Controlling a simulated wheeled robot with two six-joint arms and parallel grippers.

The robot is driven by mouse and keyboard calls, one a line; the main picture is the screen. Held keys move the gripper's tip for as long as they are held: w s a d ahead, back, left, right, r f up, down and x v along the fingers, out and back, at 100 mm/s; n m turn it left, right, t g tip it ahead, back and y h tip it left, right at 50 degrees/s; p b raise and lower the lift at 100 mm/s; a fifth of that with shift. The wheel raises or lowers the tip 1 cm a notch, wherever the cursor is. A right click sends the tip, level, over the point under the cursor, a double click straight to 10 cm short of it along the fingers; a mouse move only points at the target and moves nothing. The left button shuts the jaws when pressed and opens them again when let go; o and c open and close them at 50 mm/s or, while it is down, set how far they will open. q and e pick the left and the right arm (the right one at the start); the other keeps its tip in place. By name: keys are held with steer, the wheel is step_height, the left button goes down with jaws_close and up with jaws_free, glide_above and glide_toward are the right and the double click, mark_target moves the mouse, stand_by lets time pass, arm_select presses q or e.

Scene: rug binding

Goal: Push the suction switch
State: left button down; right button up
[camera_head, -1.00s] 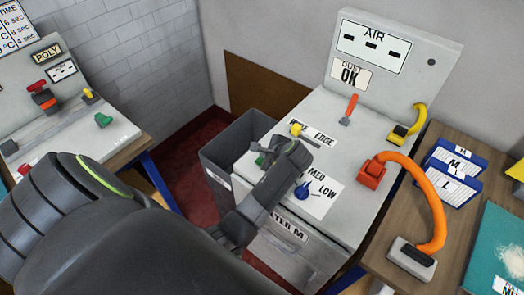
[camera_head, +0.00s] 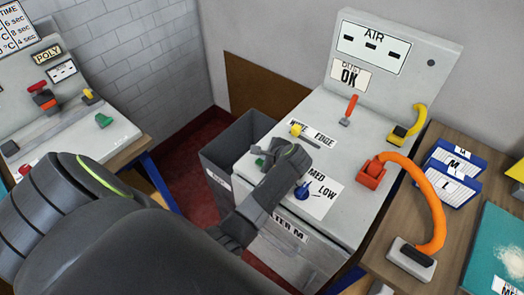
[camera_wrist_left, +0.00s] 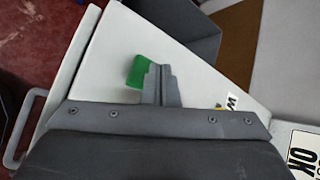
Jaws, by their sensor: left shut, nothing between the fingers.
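A green switch (camera_head: 259,162) sits on the top left of the grey machine (camera_head: 318,105), and it also shows in the left wrist view (camera_wrist_left: 137,70). No label reading suction is legible, so its name is not confirmed. My left gripper (camera_head: 266,156) is shut and empty, low over the machine top, right beside the green switch. In the left wrist view the shut fingers (camera_wrist_left: 158,84) overlap the switch's edge; I cannot tell whether they touch it. My wrist hides part of the panel. My right gripper is not in view.
A yellow switch (camera_head: 296,130), a red lever (camera_head: 350,108) and a blue knob (camera_head: 302,192) stand close by on the machine. An orange hose (camera_head: 437,205) arches at the right. A grey bin (camera_head: 220,160) stands at the machine's left.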

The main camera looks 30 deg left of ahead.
arm_select(q)
steer(key=shift+f, duration=0.6)
stand_by(0.4)
steer(key=shift+r, duration=0.1)
steer(key=shift+r+p, duration=0.95)
steer(key=shift+p, duration=0.3)
step_height(320, 180, up, 5)
steer(key=p, duration=0.5)
steer(key=shift+f+p, duration=0.2)
steer(key=shift+p, duration=0.15)
steer(key=shift+r, duration=0.7)
